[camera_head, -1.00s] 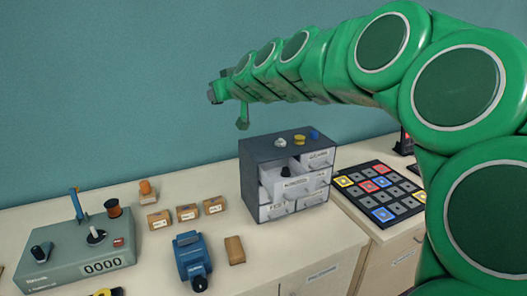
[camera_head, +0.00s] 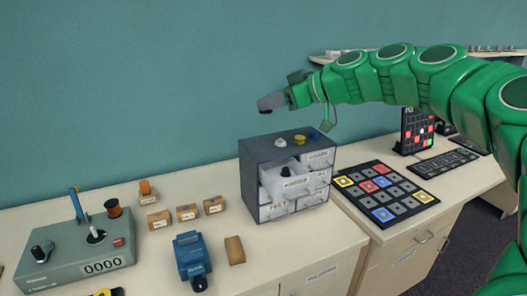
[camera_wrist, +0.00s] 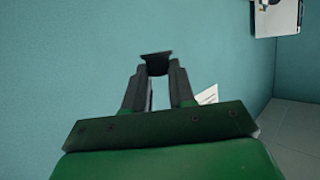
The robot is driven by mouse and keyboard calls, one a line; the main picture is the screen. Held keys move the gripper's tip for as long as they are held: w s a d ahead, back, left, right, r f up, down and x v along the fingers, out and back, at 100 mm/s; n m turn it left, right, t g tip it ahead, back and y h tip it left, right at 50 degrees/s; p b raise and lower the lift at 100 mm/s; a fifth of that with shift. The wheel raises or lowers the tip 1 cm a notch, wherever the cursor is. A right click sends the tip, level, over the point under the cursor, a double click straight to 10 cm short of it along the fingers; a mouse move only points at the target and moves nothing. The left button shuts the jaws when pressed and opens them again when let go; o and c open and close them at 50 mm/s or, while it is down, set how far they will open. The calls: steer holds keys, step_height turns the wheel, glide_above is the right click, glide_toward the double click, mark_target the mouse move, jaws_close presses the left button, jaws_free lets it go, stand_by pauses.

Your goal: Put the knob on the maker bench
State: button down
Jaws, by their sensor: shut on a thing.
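My gripper (camera_wrist: 155,78) is shut on a small dark knob (camera_wrist: 155,63) with a flared top, held at the fingertips in the wrist view. In the head view my gripper (camera_head: 274,101) is in the air above the grey drawer cabinet (camera_head: 255,158), pointing left; the held knob is hard to tell from the fingers there. A black knob (camera_head: 286,172) sits in an open drawer. The cabinet stands on a pale bench (camera_head: 265,245); no label marks it as the maker bench.
On the bench at left are a grey-green counter box (camera_head: 75,255), small cardboard boxes (camera_head: 187,213), a blue device (camera_head: 190,253) and a wooden block (camera_head: 234,250). A coloured tile board (camera_head: 385,192) and a keyboard (camera_head: 449,161) lie on the right-hand bench. Some front bench surface is clear.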

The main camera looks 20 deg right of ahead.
steer(key=shift+n+g, duration=0.3)
steer(key=shift+s+d+f, duration=0.15)
steer(key=shift+s+f, duration=0.1)
steer(key=shift+f, duration=0.6)
steer(key=shift+s+d+f, duration=0.2)
steer(key=shift+s+f, duration=0.05)
steer(key=shift+f, duration=0.6)
steer(key=shift+s+d+f, duration=0.15)
steer(key=shift+s+f, duration=0.1)
steer(key=shift+f, duration=0.6)
glide_above(268, 151)
steer(key=s, duration=0.1)
steer(key=f, duration=0.8)
steer(key=shift+a+f, duration=0.2)
steer(key=shift+f, duration=0.15)
steer(key=shift+w+d+f, duration=0.15)
steer(key=shift+w+f, duration=0.3)
steer(key=shift+f, duration=1.55)
steer(key=c, duration=0.9)
jaws_free()
steer(key=shift+c, duration=0.2)
